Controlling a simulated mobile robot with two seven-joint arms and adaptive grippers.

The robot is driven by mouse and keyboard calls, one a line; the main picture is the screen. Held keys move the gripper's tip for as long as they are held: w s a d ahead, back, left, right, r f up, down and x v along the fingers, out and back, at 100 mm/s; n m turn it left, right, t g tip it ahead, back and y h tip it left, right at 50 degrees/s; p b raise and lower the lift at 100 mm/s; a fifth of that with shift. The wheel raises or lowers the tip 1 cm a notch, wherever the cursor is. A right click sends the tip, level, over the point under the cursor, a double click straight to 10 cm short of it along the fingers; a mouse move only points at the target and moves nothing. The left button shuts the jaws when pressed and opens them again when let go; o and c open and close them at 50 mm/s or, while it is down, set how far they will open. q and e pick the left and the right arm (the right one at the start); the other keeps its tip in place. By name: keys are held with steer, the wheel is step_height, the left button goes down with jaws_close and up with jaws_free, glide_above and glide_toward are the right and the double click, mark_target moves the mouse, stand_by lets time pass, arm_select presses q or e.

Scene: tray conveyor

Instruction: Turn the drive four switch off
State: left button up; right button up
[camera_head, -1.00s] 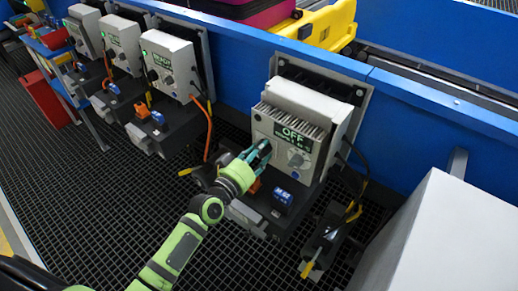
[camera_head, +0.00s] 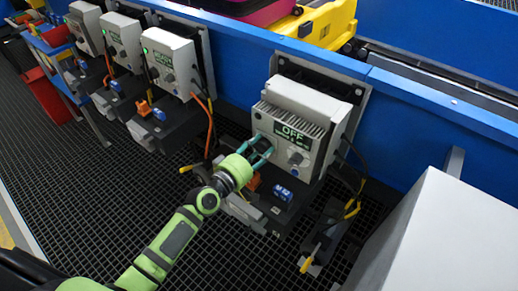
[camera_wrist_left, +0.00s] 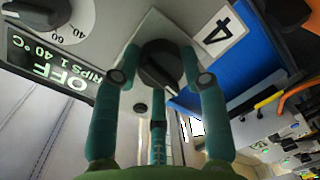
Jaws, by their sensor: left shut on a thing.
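The drive four unit is the grey finned box (camera_head: 300,108) on the blue wall in the head view, nearest on the right. Its green-lettered display (camera_head: 293,133) reads OFF. In the left wrist view a label "4" (camera_wrist_left: 221,31) sits beside a round black switch knob (camera_wrist_left: 162,68) with a raised bar. The fingers partly hide the knob in the head view. My right gripper is out of view.
A grey dial (camera_head: 295,157) is right of my fingers. Blue (camera_head: 282,193) and orange connectors are just below. Several similar drives (camera_head: 168,62) line the wall to the left. A large pale box (camera_head: 440,240) fills the right foreground. Dark grating floor is open at left.

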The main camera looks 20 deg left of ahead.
arm_select(q)
steer(key=shift+w+a+r+n, duration=0.2)
steer(key=shift+a+r+n, duration=0.15)
steer(key=shift+n, duration=0.65)
steer(key=o, duration=1.1)
steer(key=shift+c, duration=0.2)
steer(key=shift+o, duration=0.4)
steer(key=shift+d+f, duration=0.1)
steer(key=shift+f, duration=0.1)
steer(key=shift+s, duration=0.25)
steer(key=f+v, duration=0.1)
steer(key=v, duration=1)
steer(key=shift+s+a+r, duration=0.2)
steer(key=shift+a+r, duration=0.05)
steer(key=shift+r, duration=0.3)
